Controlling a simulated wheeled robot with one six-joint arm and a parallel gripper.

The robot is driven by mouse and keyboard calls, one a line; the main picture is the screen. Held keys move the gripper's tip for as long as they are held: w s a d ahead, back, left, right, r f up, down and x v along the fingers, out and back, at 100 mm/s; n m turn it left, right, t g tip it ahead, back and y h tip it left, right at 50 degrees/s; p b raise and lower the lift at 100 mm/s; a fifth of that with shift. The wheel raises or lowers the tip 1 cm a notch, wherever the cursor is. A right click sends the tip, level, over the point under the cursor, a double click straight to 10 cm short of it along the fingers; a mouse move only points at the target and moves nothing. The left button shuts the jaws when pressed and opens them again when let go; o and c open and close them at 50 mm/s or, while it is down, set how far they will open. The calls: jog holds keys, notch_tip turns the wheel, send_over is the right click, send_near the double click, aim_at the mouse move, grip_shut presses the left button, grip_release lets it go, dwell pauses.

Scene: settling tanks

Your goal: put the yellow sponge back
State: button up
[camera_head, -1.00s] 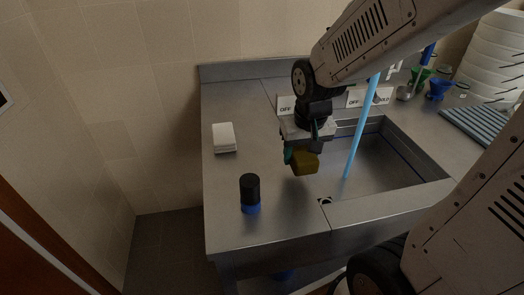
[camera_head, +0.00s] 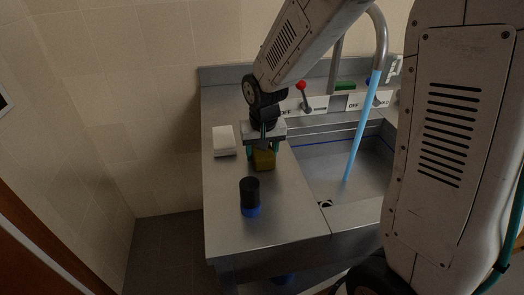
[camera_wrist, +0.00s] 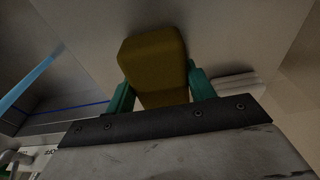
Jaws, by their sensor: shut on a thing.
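The yellow sponge (camera_head: 264,160) is held between the green fingers of my gripper (camera_head: 263,149), over the left part of the steel counter, behind the dark cylinder. In the wrist view the sponge (camera_wrist: 154,62) sits between both green fingers, and my gripper (camera_wrist: 160,88) is shut on it. The steel counter shows beyond the sponge in that view. I cannot tell whether the sponge touches the counter.
A white block (camera_head: 223,140) lies left of my gripper. A black cylinder with a blue base (camera_head: 250,196) stands in front of it. The sink (camera_head: 335,165) with a blue stream from its tap (camera_head: 382,40) is at right. The counter's front left (camera_head: 235,230) is clear.

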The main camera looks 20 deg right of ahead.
aim_at(263, 153)
jog(key=o, duration=1.1)
jog(key=shift+f, duration=0.1)
notch_tip(263, 153, up, 12)
jog(key=s, duration=0.2)
jog(key=s+d+r, duration=0.1)
jog(key=s, duration=0.7)
jog(key=s+d+r+n, duration=0.1)
jog(key=s+r, duration=0.1)
jog(key=s, duration=0.6)
jog(key=s+d+r+n, duration=0.1)
jog(key=s, duration=0.7)
jog(key=shift+r, duration=0.25)
